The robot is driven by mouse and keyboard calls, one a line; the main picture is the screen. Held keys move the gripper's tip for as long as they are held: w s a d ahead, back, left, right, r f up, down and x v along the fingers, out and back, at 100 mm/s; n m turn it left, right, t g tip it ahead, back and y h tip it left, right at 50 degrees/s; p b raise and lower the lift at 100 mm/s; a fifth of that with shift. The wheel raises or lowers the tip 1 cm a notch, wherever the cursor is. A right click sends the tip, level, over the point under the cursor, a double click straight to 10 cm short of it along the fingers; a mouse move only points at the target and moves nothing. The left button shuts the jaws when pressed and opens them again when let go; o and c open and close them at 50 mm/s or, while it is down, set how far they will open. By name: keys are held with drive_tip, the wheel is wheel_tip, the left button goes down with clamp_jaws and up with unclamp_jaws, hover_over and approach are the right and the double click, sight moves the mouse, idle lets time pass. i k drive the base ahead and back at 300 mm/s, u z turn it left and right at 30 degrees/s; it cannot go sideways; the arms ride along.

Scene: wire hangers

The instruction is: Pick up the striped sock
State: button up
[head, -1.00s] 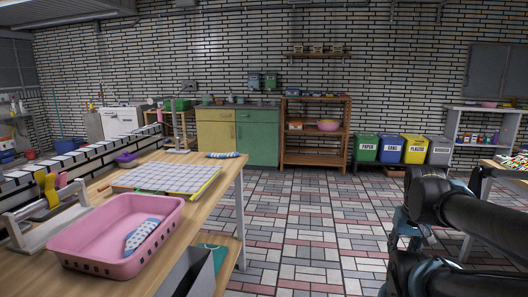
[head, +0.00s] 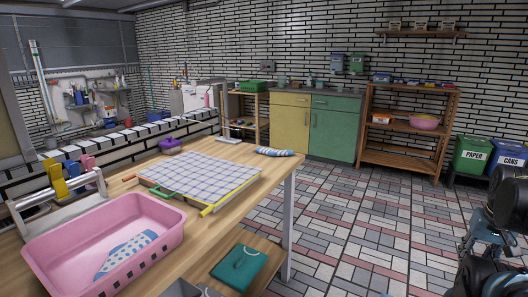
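A blue-and-white sock with what look like stripes (head: 274,152) lies flat near the far right corner of the wooden table. A second blue-and-white sock, with a dotted pattern (head: 126,254), lies in the pink basket (head: 170,237) at the near left. My gripper (head: 480,236) is at the right edge of the view, over the floor and well apart from the table and both socks. It is partly hidden by my dark arm, and its fingers cannot be made out.
A gridded board (head: 200,178) with yellow edges lies mid-table, with a purple pot (head: 172,146) behind it. A teal folded item (head: 238,267) rests on a lower shelf. Open tiled floor (head: 345,225) lies right of the table. Cabinets, a wooden shelf (head: 408,135) and bins line the wall.

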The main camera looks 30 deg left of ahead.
sight(270, 153)
drive_tip(key=u, duration=0.6)
drive_tip(key=i, duration=0.95)
drive_tip(key=u, duration=0.7)
